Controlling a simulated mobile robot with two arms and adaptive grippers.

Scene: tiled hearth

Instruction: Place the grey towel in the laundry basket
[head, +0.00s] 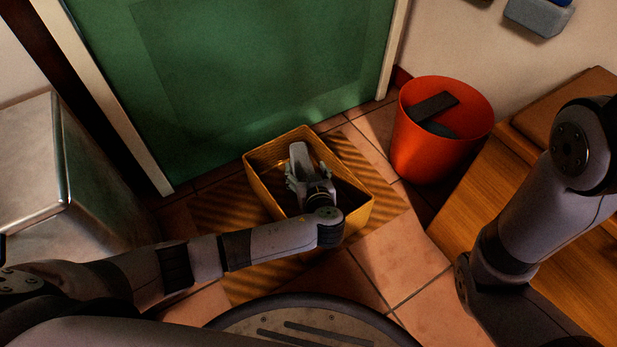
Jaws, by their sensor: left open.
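The laundry basket (358,215) looks like the yellow rectangular container standing on a striped mat on the floor, open side up. My left gripper (305,168) reaches down into it from the near side, with its fingers apart. A light grey, narrow piece that looks like the grey towel (299,153) lies between and beyond the fingers, inside the basket walls. Whether it touches the fingers or the basket floor I cannot tell. My left wrist hides part of the basket's near side. My right arm shows at the right, but its gripper is out of view.
A red-orange bin (432,155) with dark flat pieces inside stands right of the basket. A green door (250,70) is behind. A wooden bench (560,190) is at the right, a metal cabinet (30,160) at the left. Bare tiles (400,260) lie front right.

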